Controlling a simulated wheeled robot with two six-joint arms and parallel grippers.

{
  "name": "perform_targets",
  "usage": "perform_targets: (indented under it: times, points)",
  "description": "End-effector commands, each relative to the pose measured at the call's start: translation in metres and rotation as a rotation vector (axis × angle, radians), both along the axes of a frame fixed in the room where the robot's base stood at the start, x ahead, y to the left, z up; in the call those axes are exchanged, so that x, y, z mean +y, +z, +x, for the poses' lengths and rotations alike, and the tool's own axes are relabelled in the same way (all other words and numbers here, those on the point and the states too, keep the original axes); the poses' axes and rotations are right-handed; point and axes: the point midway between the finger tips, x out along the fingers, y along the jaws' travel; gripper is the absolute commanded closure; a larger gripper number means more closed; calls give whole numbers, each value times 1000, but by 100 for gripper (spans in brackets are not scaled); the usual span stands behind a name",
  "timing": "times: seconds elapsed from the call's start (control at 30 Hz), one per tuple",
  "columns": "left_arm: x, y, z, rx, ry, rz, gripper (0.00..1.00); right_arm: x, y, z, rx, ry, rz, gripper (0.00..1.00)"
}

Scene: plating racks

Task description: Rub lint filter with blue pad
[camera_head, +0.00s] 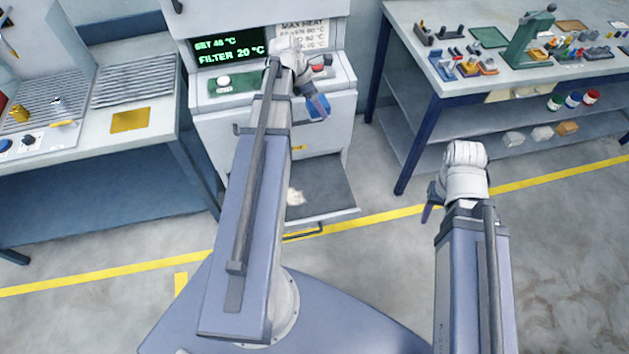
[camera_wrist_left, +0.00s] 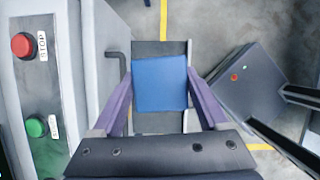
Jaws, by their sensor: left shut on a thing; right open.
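My left gripper (camera_head: 318,106) is shut on the blue pad (camera_wrist_left: 160,84), which lies between its two purple fingers in the left wrist view. In the head view the pad shows as a small blue patch in front of the machine. The lint filter (camera_head: 325,181) is a dark flat tray pulled out low from the machine, with a pale lint patch (camera_head: 294,196) on it. The pad is held above the filter, apart from it; in the wrist view it hides part of the dark tray (camera_wrist_left: 158,50). My right gripper (camera_head: 431,203) is open and empty, off to the right above the floor.
The dryer machine (camera_head: 212,127) has a lit display reading FILTER 20 °C, plus red (camera_wrist_left: 24,45) and green (camera_wrist_left: 37,126) buttons. A left bench (camera_head: 150,140) and a right workbench (camera_head: 440,80) with tools flank it. The floor at right is clear.

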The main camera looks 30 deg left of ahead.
Motion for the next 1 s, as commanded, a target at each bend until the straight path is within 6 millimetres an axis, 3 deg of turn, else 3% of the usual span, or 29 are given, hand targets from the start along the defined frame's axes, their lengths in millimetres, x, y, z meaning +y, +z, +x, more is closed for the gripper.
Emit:
perform_targets:
  times: [0.17, 1.0]
  points:
    - [4, -39, -1, 0, -5, 0, 67, 0, -39, 0, 0, 1, 0, 50]
    - [41, -300, -11, 2, -66, 1, 67, 0, -300, 0, -2, 2, -6, 50]
